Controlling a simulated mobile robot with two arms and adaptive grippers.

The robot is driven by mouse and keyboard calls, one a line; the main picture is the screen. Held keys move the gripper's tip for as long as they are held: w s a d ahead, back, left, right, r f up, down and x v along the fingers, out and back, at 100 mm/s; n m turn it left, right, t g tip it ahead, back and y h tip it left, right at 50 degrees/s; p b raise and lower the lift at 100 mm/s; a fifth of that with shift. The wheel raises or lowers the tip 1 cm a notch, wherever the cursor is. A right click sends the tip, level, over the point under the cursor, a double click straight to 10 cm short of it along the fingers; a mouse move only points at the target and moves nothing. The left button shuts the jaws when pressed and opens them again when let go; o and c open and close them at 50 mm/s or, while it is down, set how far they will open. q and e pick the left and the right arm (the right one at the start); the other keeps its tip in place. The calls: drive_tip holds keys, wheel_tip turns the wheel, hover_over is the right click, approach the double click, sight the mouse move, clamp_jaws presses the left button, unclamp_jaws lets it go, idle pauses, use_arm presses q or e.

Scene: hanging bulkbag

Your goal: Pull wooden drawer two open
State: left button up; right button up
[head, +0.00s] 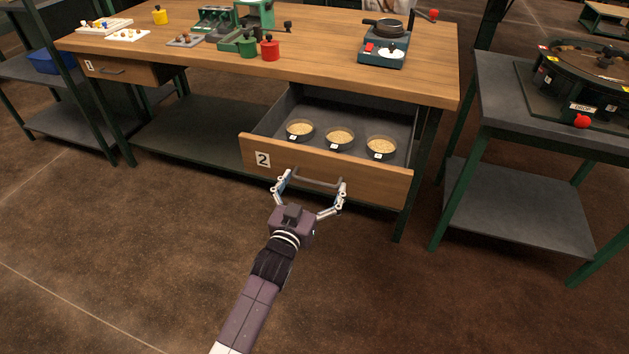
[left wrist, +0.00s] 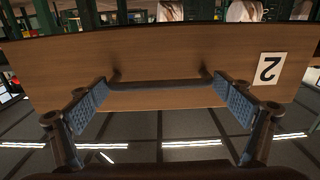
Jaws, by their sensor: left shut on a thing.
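Wooden drawer two (head: 330,172), marked with a white "2" label, stands pulled out from under the workbench, its inside showing. Its dark bar handle (head: 318,178) is on the front face. My left gripper (head: 313,187) is at the handle, with one finger at each end of the bar. In the left wrist view the handle (left wrist: 160,86) spans between the two blue-padded fingers, and the drawer front (left wrist: 150,58) appears upside down. The gripper is shut on the handle. My right gripper is not in view.
Three round bowls of grainy stuff (head: 340,138) stand in the drawer. The workbench top (head: 330,75) carries a scale (head: 383,50) and several small items. Drawer one (head: 120,70) is at the left. A grey side table (head: 490,90) stands right. The floor in front is clear.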

use_arm(q)
drive_tip(key=o, duration=1.3)
drive_tip(key=shift+s, duration=0.1)
drive_tip(key=v, duration=1.1)
drive_tip(key=shift+s+a, duration=0.15)
drive_tip(key=shift+s, duration=0.2)
